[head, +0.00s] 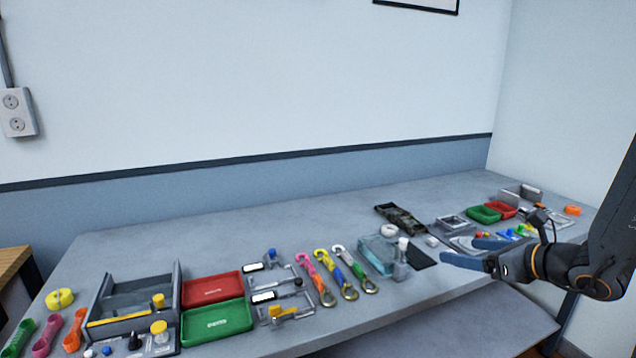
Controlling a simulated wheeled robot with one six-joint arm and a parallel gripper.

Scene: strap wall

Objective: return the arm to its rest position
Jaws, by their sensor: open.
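My gripper (458,252) is at the right of the head view, above the front right part of the grey table (330,232). Its two blue fingers point left and stand apart, with nothing between them. My dark arm comes in from the right edge. Behind the fingers, part of a grey fixture and small coloured pieces is hidden.
A red tray (213,289) and green tray (217,319) lie left of centre, beside a grey fixture (130,318). Several colourful straps with hooks (340,270) lie mid-table. A clear blue box (377,254) and dark pad (421,257) are near my gripper. Small green (484,214) and red bins (502,210) stand behind it.

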